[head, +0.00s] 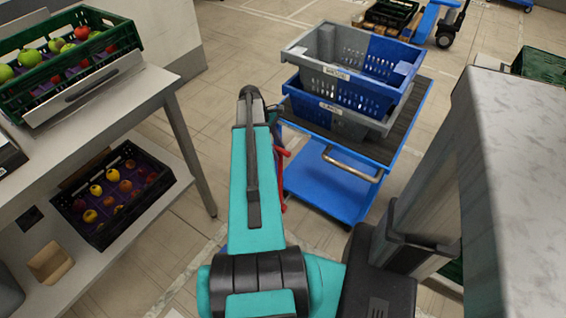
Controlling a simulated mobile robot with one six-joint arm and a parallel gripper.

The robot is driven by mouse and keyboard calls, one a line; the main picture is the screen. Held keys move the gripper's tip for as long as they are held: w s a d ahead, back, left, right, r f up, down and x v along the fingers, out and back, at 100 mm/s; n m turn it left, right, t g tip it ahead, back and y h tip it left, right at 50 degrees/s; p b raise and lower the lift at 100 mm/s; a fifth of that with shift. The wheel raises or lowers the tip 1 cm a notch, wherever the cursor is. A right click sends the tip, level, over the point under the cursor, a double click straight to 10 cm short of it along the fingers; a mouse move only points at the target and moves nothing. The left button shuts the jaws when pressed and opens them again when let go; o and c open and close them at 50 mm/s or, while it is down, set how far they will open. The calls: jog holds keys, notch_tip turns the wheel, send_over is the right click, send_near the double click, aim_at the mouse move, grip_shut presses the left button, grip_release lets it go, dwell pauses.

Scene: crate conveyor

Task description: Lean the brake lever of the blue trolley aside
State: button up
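The blue trolley (322,188) stands right of the middle in the head view, with a dark ribbed top deck, a blue lower deck and a metal handle bar (352,166) on its near side. A red part (282,152), probably the brake lever, shows at the trolley's left side. It sits just right of my teal arm, which hides some of it. I cannot tell its full shape or tilt. My gripper is not in view; it is hidden behind or below the arm, so its distance to the lever does not show.
Two grey-and-blue crates (342,72) are stacked on the trolley. A table at left carries a green crate (125,32) of apples, with a dark fruit crate (165,180) on its lower shelf. A blue pallet truck (428,22) stands at the back. Floor is clear left of the trolley.

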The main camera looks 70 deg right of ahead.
jog(key=x, duration=0.7)
jog(key=shift+f, duration=0.1)
grip_shut()
